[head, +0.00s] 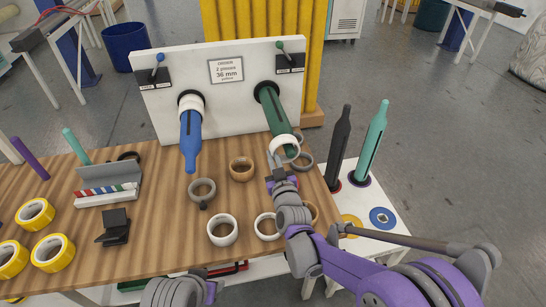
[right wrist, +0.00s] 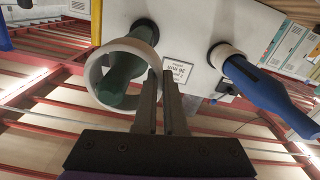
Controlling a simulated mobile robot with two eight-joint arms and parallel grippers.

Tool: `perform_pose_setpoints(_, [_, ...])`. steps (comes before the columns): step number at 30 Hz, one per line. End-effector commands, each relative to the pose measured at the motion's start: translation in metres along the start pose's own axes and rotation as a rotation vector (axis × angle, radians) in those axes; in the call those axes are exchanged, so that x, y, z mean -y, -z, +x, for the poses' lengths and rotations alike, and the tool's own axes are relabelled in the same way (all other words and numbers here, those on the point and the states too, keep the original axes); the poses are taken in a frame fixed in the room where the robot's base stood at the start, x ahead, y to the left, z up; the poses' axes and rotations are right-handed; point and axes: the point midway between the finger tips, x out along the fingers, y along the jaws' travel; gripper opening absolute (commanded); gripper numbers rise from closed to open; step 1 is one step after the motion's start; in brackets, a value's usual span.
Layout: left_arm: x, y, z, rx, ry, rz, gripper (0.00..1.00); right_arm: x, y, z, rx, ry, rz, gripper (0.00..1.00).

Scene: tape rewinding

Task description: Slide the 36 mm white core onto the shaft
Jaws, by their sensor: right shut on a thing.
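My right gripper (head: 276,160) is shut on the wall of a white core (head: 286,140), held at the free end of the green shaft (head: 276,112). In the right wrist view the green shaft (right wrist: 122,66) shows through the opening of the white core (right wrist: 92,76), beside my fingertips (right wrist: 160,78). The core appears to be around the shaft's end, well away from the panel; I cannot tell whether they touch. My left arm shows at the bottom edge of the head view, with its gripper (head: 198,272) small and unclear.
A blue shaft (head: 190,135) with a white ring (head: 191,101) at its base stands out from the white panel (head: 225,105). Loose rings, including a brown one (head: 241,169) and a white one (head: 222,230), lie on the wooden table (head: 150,215). Black and teal posts (head: 372,145) stand at right.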

Motion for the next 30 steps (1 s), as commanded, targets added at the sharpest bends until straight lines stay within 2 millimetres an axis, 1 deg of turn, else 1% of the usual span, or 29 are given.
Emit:
perform_pose_setpoints(12, [0.0, -0.005, 0.007, 0.004, 0.0, 0.0, 0.5, -0.002, -0.018, 0.0, 0.0, 0.0, 0.0, 0.0])
perform_pose_setpoints(13, [0.0, -0.005, 0.007, 0.004, 0.0, 0.0, 0.5, -0.002, -0.018, 0.0, 0.0, 0.0, 0.0, 0.1])
perform_pose_setpoints(15, [0.0, -0.005, 0.006, 0.004, 0.0, 0.0, 0.5, -0.002, -0.017, 0.0, 0.0, 0.0, 0.0, 0.22])
perform_pose_setpoints(17, [0.0, -0.005, 0.006, 0.004, 0.0, 0.0, 0.5, -0.002, -0.017, 0.0, 0.0, 0.0, 0.0, 0.33])
perform_pose_setpoints(18, [0.0, -0.005, 0.006, 0.004, 0.0, 0.0, 0.5, -0.002, -0.017, 0.0, 0.0, 0.0, 0.0, 0.4])
perform_pose_setpoints(19, [0.0, -0.005, 0.006, 0.004, 0.0, 0.0, 0.5, -0.002, -0.017, 0.0, 0.0, 0.0, 0.0, 0.43])
perform_pose_setpoints(27, [0.0, -0.005, 0.006, 0.004, 0.0, 0.0, 0.5, -0.002, -0.017, -0.001, 0.0, 0.0, 0.001, 0.43])
perform_pose_setpoints(30, [0.0, -0.006, 0.007, 0.004, 0.0, 0.0, 0.5, -0.002, -0.018, -0.007, 0.0, 0.0, 0.0, 0.43])
